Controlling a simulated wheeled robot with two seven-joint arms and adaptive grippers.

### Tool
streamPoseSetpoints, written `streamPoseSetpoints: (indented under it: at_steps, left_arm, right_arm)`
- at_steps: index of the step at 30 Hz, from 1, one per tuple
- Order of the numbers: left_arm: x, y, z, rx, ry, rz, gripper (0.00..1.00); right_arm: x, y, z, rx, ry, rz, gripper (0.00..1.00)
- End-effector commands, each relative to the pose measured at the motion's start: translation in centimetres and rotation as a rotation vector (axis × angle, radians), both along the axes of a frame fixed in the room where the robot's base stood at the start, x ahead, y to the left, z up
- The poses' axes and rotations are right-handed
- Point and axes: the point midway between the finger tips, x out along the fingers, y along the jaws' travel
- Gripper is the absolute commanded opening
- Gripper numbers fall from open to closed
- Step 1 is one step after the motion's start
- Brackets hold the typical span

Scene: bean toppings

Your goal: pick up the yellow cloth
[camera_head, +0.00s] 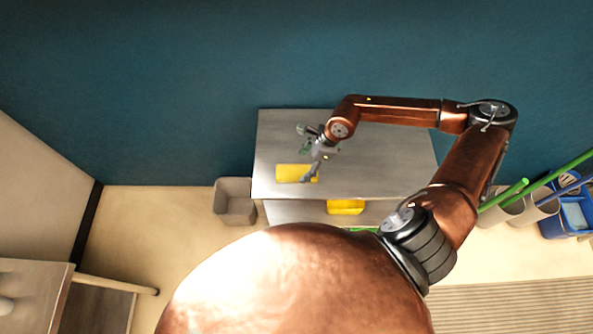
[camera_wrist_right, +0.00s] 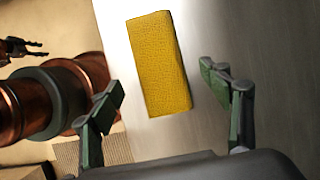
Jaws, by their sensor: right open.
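The yellow cloth (camera_head: 290,173) lies flat as a rectangle on the grey top of the cabinet (camera_head: 385,160), near its front left. In the right wrist view the cloth (camera_wrist_right: 158,65) is ahead of my right gripper (camera_wrist_right: 165,88), between the lines of its two fingers. The right gripper (camera_head: 311,158) is open and empty, over the cloth's right end in the head view. The height of its fingers over the cloth is hard to judge. A dark claw at the wrist view's left edge looks like my left gripper (camera_wrist_right: 25,48); its finger gap is unclear.
A second yellow item (camera_head: 345,207) sits on the lower shelf under the top. A grey bin (camera_head: 234,203) stands at the cabinet's left. Beige buckets (camera_head: 500,208), green poles (camera_head: 550,178) and a blue container (camera_head: 572,212) are at the right. The top around the cloth is clear.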

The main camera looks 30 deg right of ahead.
Motion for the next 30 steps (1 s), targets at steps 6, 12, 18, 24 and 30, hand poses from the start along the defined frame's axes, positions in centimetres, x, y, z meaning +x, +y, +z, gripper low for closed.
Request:
streamPoseSetpoints:
  at_steps: [6,12,18,24,30]
  left_arm:
    - [-1.2,0.1,0.3,0.001,0.014,0.003,0.40]
    - [1.1,0.0,0.3,-0.001,-0.014,-0.002,0.40]
    - [2.5,-0.1,0.4,-0.002,-0.032,-0.006,0.40]
    - [1.5,-0.1,0.4,-0.001,-0.020,-0.003,0.40]
    - [0.4,0.0,0.3,-0.001,-0.006,-0.001,0.40]
  right_arm:
    - [0.7,1.2,-2.9,0.004,-0.001,-0.001,0.71]
    - [0.9,1.6,-4.3,0.003,-0.001,-0.003,0.71]
    - [0.9,1.5,-4.3,0.002,0.000,-0.005,0.71]
    - [0.9,1.5,-4.3,0.003,-0.001,-0.005,0.57]
    - [0.9,1.5,-4.3,0.003,-0.001,-0.005,0.43]
